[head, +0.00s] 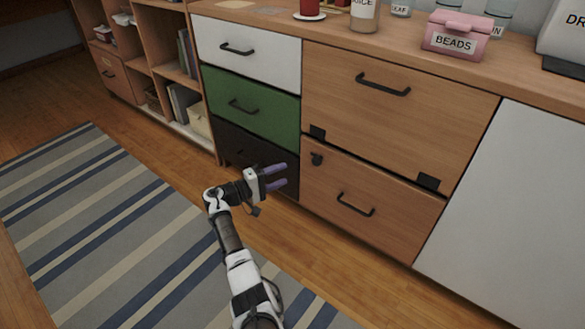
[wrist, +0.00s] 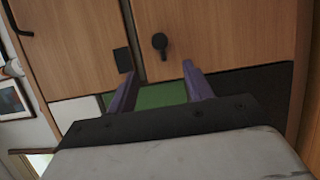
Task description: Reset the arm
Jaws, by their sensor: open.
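My gripper (head: 281,177) is open and empty, with its two purple fingers apart in front of the lower drawers. It points to the right in the head view, in front of the black drawer (head: 236,137). In the wrist view my gripper (wrist: 160,90) shows both fingers with nothing between them. Behind them are wooden fronts (wrist: 215,35), a green drawer front (wrist: 160,96) and a dark drawer front (wrist: 255,78). My arm reaches up from the bottom of the head view.
The cabinet has a white drawer (head: 265,65), a green drawer (head: 275,117) and wooden fronts with black handles (head: 383,85). A pink box marked BEADS (head: 458,32) and a jar (head: 364,14) stand on the counter. A striped rug (head: 110,230) covers the floor at left.

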